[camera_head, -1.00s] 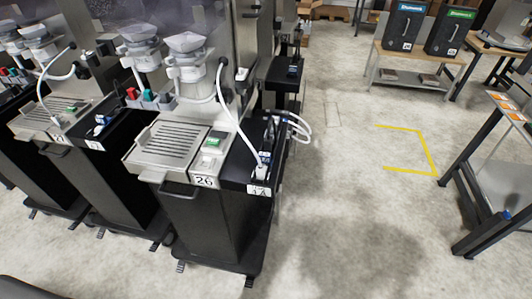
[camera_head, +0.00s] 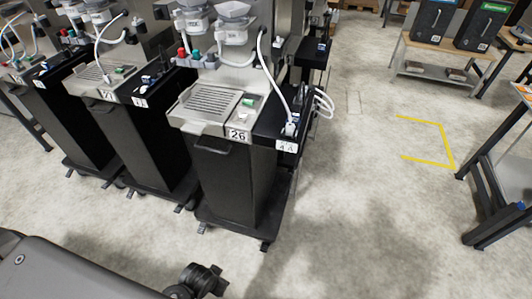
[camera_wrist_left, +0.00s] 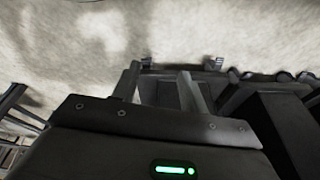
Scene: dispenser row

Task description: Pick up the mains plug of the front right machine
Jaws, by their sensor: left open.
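The front right machine (camera_head: 235,145), labelled 26, stands on a dark wheeled base. A white plug (camera_head: 290,128) sits upright at the front of its black side shelf, with a white cable (camera_head: 268,65) looping down to it; it looks like the mains plug, but it is small here. My left gripper (camera_wrist_left: 158,85) shows open and empty in the left wrist view, with floor and dark machine bases beyond the fingers. In the head view part of my left arm is at the lower left, well below and apart from the plug. My right gripper is not in view.
More machines (camera_head: 125,110) stand in a row to the left. White cables (camera_head: 323,103) hang at the right of machine 26. Floor in front and to the right is clear, with a yellow corner mark (camera_head: 447,140). A dark-framed table (camera_head: 500,175) stands at the right edge.

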